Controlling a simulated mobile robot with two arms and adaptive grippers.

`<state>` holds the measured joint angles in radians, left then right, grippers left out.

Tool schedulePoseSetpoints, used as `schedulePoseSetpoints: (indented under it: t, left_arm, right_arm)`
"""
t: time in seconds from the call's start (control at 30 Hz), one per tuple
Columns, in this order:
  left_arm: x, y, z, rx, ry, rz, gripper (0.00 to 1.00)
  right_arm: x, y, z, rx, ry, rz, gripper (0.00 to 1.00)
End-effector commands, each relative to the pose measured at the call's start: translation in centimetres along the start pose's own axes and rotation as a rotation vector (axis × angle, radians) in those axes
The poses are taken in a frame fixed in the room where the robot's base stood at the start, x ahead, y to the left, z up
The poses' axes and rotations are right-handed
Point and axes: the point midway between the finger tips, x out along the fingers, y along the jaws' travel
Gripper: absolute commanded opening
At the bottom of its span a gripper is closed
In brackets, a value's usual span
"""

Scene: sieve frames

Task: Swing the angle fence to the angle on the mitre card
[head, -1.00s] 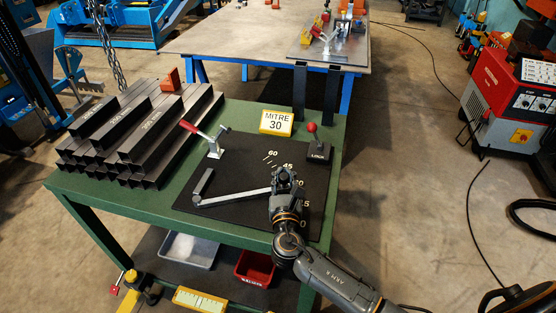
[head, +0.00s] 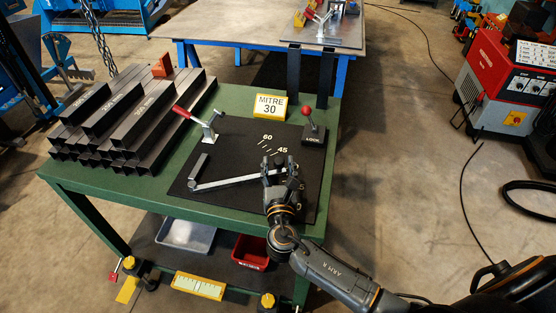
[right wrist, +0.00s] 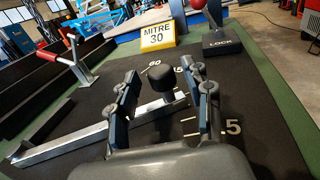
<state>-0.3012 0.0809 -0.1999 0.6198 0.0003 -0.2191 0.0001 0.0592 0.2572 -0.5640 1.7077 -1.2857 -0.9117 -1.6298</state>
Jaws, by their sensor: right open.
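The angle fence (head: 228,183) is a pale grey bar on the black mitre card (head: 235,143). Those fingers are open, one on each side of the knob, with gaps showing. In the head view my right gripper (head: 280,163) covers the fence's right end and part of the scale, so the angle it points at is hard to tell. A yellow sign (head: 269,107) reads MITRE 30. My left gripper is out of view.
A red-knobbed LOCK lever (head: 311,130) stands at the card's upper right. A red-handled clamp (head: 205,128) stands at its upper left. Stacked dark steel tubes (head: 130,115) fill the left of the green bench (head: 232,95).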

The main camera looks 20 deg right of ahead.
Motion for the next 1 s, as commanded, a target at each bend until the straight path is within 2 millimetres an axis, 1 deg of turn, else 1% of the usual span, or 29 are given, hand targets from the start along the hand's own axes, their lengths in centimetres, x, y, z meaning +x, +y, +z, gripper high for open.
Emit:
schedulePoseSetpoints:
  t: [0.03, 0.2, 0.3, 0.4, 0.5, 0.6, 0.87, 0.9, 0.93, 1.0]
  left_arm:
    - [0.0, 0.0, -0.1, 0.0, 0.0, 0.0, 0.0]
    - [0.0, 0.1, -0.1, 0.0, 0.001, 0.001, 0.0]
    - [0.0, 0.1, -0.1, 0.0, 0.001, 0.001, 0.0]
    - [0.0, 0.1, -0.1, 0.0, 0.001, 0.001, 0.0]
    - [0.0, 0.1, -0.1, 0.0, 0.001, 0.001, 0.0]
    - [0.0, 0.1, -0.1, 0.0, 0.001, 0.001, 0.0]
    - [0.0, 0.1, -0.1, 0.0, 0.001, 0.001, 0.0]
    - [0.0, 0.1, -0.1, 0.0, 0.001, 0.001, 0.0]
    - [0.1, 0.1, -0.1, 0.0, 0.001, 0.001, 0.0]
    - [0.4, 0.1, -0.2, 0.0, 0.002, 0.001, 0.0]
  right_arm:
    - [-1.2, 0.0, -0.1, 0.001, 0.003, 0.001, 0.5]
    - [-5.0, 0.1, -0.1, 0.001, 0.004, 0.002, 0.5]
    - [-6.9, 0.1, -0.1, 0.001, 0.003, 0.001, 0.5]
    - [-8.4, 0.1, -0.1, 0.001, 0.002, 0.002, 0.5]
    - [-9.3, 0.1, -0.1, 0.001, 0.002, 0.001, 0.5]
    - [-9.8, 0.1, 0.0, 0.001, 0.0, 0.0, 0.5]
    - [-9.9, 0.1, 0.0, 0.001, 0.0, 0.001, 0.5]
    - [-9.9, 0.1, 0.0, 0.001, 0.0, 0.001, 0.42]
    - [-9.9, -0.1, -0.1, 0.001, 0.001, 0.001, 0.36]
    - [-9.9, -0.9, -0.5, 0.006, 0.004, 0.002, 0.21]
